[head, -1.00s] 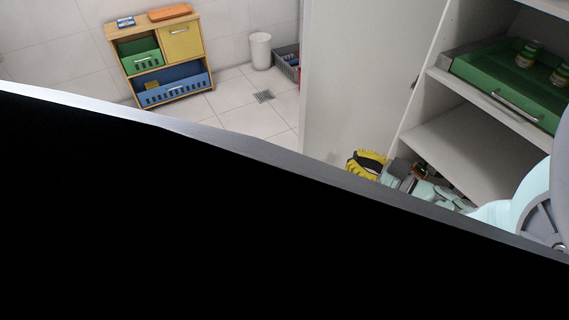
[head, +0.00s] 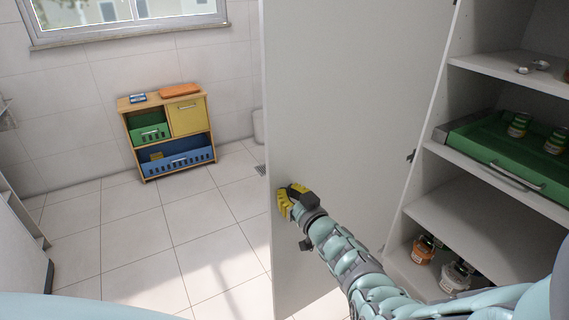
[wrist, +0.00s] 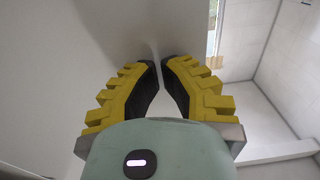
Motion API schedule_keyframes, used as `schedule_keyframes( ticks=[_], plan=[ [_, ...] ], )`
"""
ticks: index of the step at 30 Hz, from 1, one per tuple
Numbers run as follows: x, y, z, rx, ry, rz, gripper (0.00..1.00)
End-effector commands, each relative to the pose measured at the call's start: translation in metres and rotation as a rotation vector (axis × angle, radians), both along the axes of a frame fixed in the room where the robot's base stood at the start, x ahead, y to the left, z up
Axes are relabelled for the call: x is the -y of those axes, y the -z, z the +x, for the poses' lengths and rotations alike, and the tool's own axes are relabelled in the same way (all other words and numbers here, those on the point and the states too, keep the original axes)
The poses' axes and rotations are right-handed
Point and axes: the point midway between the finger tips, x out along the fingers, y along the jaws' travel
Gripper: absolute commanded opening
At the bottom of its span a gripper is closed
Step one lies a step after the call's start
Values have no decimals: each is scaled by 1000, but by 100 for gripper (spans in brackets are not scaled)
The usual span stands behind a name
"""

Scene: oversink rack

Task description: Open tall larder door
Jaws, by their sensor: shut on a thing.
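The tall larder door (head: 350,90) is a plain pale panel standing wide open, its inner face towards me. Its hinge side is next to the larder's shelves. My gripper (head: 283,197), with yellow ridged fingers, is at the inner face near the door's free edge. In the wrist view the fingertips (wrist: 162,66) nearly meet, shut on the door; the exact part between them is hard to make out. The pale door surface also fills the left of the wrist view (wrist: 60,60). The door's outer face is hidden.
The larder's shelves (head: 497,79) at right hold a green tray (head: 475,145) with jars, and more jars (head: 424,246) below. A small wooden cabinet (head: 168,135) stands by the far wall under a window (head: 130,12). The tiled floor (head: 130,235) left of the door is clear.

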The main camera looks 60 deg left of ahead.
Motion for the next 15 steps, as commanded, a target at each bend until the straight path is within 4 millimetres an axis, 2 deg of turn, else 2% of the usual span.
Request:
schedule_keyframes(
  ticks=[3,15],
  plan=[
    [-17,4,0,0,28,3,0],
    [-63,5,5,1,113,6,0]
  ],
)
